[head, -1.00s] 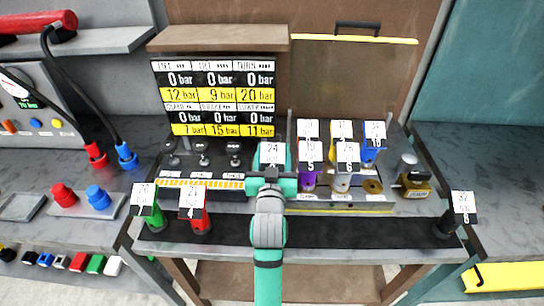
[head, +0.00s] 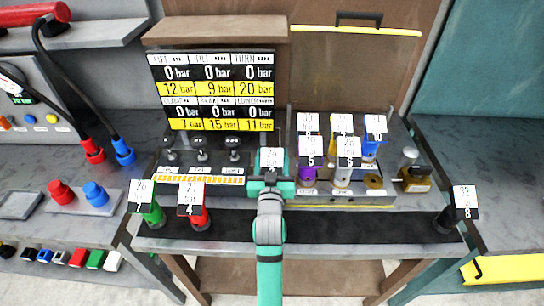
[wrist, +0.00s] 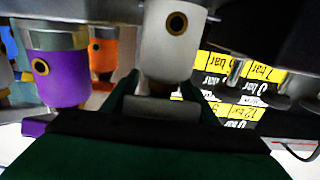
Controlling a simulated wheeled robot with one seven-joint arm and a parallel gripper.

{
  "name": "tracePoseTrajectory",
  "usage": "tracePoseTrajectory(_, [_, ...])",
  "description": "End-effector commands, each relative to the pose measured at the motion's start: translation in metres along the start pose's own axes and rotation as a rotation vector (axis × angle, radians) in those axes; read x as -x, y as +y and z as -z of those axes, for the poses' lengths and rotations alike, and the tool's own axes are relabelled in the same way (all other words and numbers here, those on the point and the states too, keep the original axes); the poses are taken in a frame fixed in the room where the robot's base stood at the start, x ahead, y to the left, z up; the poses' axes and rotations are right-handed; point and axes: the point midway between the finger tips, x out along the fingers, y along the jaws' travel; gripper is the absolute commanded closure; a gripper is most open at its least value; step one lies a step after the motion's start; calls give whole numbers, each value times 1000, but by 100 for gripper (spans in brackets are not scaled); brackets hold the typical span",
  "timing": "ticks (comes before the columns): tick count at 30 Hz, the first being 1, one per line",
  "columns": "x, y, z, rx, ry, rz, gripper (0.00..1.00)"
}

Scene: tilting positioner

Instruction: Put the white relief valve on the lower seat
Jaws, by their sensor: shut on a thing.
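My gripper (head: 271,180) is shut on a white relief valve, whose body (wrist: 172,50) shows between the fingers in the wrist view. The held valve is over the left end of the valve block (head: 330,199), left of a purple valve (head: 308,176). Another white valve (head: 342,177), with a tag reading 28, stands further right. I cannot tell which seat is the lower one, or whether the held valve touches a seat.
An orange valve (wrist: 103,55) and a blue valve (head: 369,151) stand behind. An open brass ring (head: 374,182) lies right of the white valve. Green (head: 154,213) and red (head: 201,217) valves stand on the black front strip (head: 330,227), whose middle is clear. A pressure display (head: 215,92) rises behind left.

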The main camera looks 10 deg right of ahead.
Motion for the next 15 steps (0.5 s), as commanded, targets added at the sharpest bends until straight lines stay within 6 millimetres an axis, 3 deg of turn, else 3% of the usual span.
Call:
tracePoseTrajectory(6, [0,1,-1,-1,4,-2,100])
tracePoseTrajectory(7, [0,1,-3,0,-1,-2,42])
tracePoseTrajectory(9, [0,1,-3,0,-1,-2,28])
tracePoseTrajectory(15, [0,1,-3,0,-1,-2,28])
